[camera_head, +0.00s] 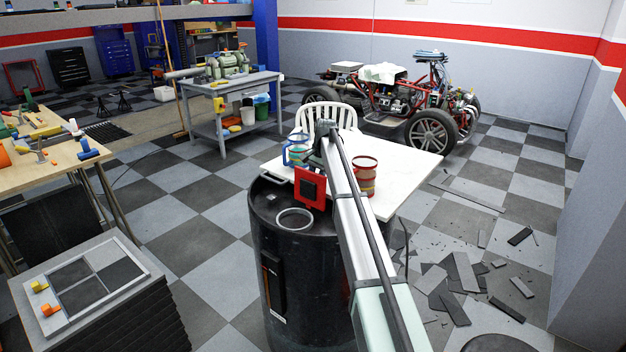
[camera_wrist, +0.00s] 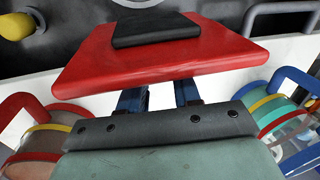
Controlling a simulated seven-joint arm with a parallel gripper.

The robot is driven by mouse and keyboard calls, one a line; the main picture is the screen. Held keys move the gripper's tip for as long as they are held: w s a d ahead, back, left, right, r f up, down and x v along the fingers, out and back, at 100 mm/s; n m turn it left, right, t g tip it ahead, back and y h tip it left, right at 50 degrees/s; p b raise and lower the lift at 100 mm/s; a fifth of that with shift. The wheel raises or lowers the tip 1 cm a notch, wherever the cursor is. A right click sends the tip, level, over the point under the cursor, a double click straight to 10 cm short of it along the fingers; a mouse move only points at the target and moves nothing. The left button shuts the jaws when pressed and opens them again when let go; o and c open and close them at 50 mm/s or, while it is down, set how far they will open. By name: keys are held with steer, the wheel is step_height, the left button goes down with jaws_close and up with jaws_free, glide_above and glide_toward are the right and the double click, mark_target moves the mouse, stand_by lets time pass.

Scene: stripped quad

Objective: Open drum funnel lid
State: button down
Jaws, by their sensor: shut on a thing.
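A black drum (camera_head: 300,265) stands in front of a white table, with a grey ring (camera_head: 295,219) on its top. The red funnel lid (camera_head: 318,190), with a black square patch on its face, is tilted steeply up behind the ring. In the wrist view the red lid (camera_wrist: 160,58) spans the space ahead of my gripper (camera_wrist: 158,92). My two blue fingers reach under its near edge, and the jaws are shut on the lid. The fingertips are hidden beneath it. In the head view my arm and wrist hide the fingers.
The white table (camera_head: 410,165) touches or nearly touches the drum. On it stand a blue-handled mug (camera_head: 296,152) and a red-handled mug (camera_head: 364,178), one on each side of my wrist. Broken dark tiles (camera_head: 455,280) lie on the floor at right. A grey block (camera_head: 95,300) stands at left.

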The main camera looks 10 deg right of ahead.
steer(key=shift+w+d+f, duration=0.1)
steer(key=shift+d+f, duration=0.1)
steer(key=shift+d, duration=0.1)
steer(key=c, duration=0.8)
jaws_free()
steer(key=shift+a, duration=0.1)
steer(key=shift+r, duration=0.15)
step_height(320, 180, up, 13)
steer(key=s+d, duration=0.1)
steer(key=shift+s+d+r, duration=0.2)
steer(key=shift+s+d, duration=0.1)
steer(key=shift+d, duration=0.1)
